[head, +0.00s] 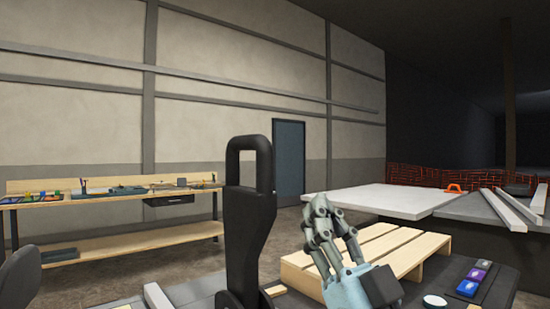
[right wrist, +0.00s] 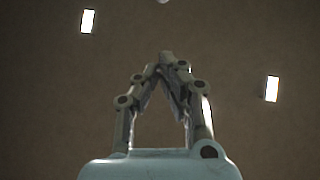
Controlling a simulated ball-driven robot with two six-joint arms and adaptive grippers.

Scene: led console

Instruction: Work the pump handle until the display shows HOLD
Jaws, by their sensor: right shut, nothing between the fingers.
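A black upright lever with a looped grip at its top, which looks like the pump handle (head: 249,220), stands at the centre of the head view. Its lower end runs to a pivot at the bottom edge. My right gripper (head: 326,204) is to the right of the handle, apart from it, with its fingers pointing up. In the right wrist view the gripper (right wrist: 166,56) has its fingertips together, with nothing between them. My left gripper is out of view. I see no readable display or HOLD text.
A wooden pallet (head: 405,247) lies behind my right gripper. A dark panel with coloured blocks (head: 473,279) and a white round piece (head: 434,301) is at the lower right. A workbench (head: 110,197) with tools is at left.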

